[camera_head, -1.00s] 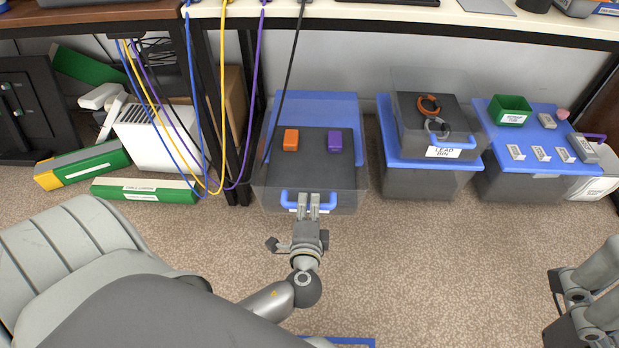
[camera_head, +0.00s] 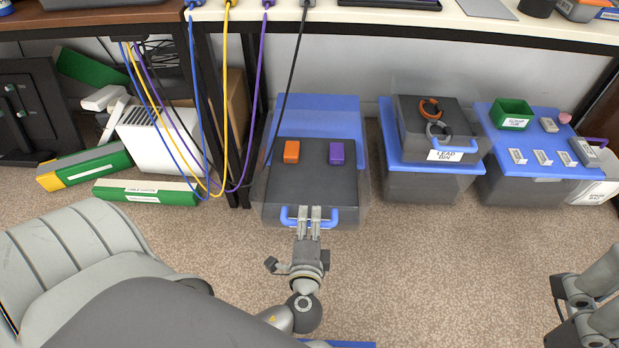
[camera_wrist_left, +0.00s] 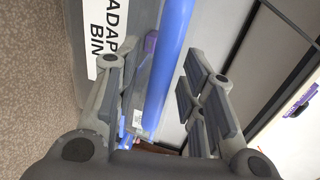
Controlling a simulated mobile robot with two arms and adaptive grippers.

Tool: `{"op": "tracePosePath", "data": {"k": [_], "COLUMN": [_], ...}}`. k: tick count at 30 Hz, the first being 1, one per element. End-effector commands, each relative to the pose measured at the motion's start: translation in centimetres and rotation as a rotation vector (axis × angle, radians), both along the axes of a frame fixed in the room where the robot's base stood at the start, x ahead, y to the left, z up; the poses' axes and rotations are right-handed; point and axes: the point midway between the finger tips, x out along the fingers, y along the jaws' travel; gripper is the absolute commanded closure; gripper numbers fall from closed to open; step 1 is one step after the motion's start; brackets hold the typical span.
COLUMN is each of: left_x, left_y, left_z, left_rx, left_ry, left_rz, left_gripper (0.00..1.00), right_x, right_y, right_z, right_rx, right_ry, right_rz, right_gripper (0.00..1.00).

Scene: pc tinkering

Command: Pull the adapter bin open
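The adapter bin (camera_head: 280,181) is a dark grey drawer slid partly out from under its blue top (camera_head: 317,120). An orange block (camera_head: 291,152) and a purple block (camera_head: 336,153) sit on it. Its blue handle (camera_head: 331,215) is at the front. My left gripper (camera_head: 309,212) is at the handle. In the left wrist view, its fingers (camera_wrist_left: 155,90) stand apart on either side of the blue handle bar (camera_wrist_left: 168,62), with a visible gap on the label side. The white label (camera_wrist_left: 103,38) reads "ADAP… BIN". Only part of my right arm shows at the right edge; its fingertips are not visible.
The lead bin (camera_head: 455,157) stands to the right, holding orange and grey rings. Farther right, a blue-lidded bin (camera_head: 543,140) bears a green tray. Cables hang from the desk on the left. The carpet (camera_head: 430,270) in front of the bins is clear.

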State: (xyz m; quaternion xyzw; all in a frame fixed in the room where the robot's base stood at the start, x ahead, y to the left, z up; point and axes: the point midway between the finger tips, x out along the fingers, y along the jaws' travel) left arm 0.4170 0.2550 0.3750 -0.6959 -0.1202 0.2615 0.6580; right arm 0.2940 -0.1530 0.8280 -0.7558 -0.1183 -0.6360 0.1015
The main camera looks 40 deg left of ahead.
Motion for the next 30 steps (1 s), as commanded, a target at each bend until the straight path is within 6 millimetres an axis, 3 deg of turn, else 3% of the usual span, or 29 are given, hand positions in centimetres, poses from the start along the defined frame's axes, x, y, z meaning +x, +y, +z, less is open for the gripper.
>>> {"op": "tracePosePath", "data": {"k": [5,18,30], "left_x": [-1.6,-8.8,-10.0], "left_y": [-1.0,-5.4,-6.2], "left_z": [0.2,2.0,2.5], "left_rx": [-0.003,-0.003,-0.002], "left_ry": [0.004,0.003,0.000], "left_rz": [-0.001,-0.001,-0.001], "left_gripper": [0.63,0.63,0.63], "right_x": [0.1,0.1,0.1], "right_y": [0.0,0.1,0.1], "right_z": [-0.1,-0.2,-0.2], "right_rx": [-0.002,-0.005,-0.006], "right_ry": [0.004,0.006,0.005], "right_rz": [0.000,0.002,0.002], "right_gripper": [0.00,0.00,0.00]}}
